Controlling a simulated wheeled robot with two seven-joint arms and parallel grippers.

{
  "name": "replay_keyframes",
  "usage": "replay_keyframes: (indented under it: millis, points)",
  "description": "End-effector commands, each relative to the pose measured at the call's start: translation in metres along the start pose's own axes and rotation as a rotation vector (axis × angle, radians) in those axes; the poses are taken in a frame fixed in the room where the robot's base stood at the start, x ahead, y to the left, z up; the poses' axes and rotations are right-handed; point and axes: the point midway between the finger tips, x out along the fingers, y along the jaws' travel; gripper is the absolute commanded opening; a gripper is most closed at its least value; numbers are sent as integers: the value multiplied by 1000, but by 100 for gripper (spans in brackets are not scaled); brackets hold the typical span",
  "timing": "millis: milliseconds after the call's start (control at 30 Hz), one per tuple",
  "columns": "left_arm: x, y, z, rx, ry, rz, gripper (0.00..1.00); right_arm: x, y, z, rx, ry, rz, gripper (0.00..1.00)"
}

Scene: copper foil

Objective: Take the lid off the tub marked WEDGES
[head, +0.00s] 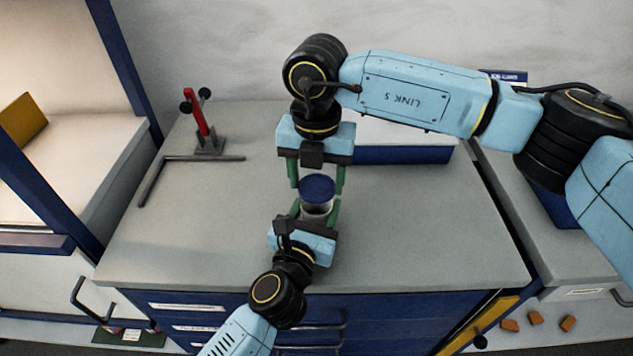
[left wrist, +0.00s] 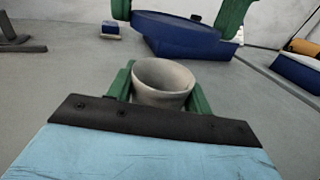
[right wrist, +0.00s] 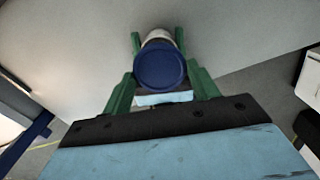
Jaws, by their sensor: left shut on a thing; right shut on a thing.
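The pale grey tub (head: 316,213) stands near the middle of the worktop. In the left wrist view its round mouth (left wrist: 163,72) is open. My left gripper (left wrist: 160,88) is shut on the tub from the near side. The round dark blue lid (head: 318,186) is off the tub, held above and beyond its mouth. My right gripper (right wrist: 161,75) is shut on the lid, one green finger on each side, reaching in from the far side. The lid also shows in the left wrist view (left wrist: 185,38). No WEDGES marking is readable.
A red clamp on a grey stand (head: 208,140) and a bent dark rod (head: 190,158) lie at the left of the worktop (head: 420,225). A blue box (head: 405,154) sits behind my right gripper. Shelving (head: 85,150) rises at the left. The worktop's right side is clear.

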Motion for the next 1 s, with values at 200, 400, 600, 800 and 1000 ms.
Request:
replay_keyframes:
  millis: [200, 400, 600, 800, 1000]
  points:
    - [0, 0, -1, 1, 3, 1, 9, -22, 0, 0, 0, -1, 0, 32]
    - [0, 0, -1, 1, 2, 1, 53, -22, 0, 0, 0, 0, 0, 32]
    - [0, 0, -1, 1, 1, 0, 76, -22, 0, 0, 0, 0, 0, 32]
    - [0, 0, 0, 0, 1, 0, 76, -22, 0, 0, 0, 0, 0, 32]
    - [-12, 0, -1, -1, 3, 0, 76, -23, 0, 0, 0, 0, 0, 32]
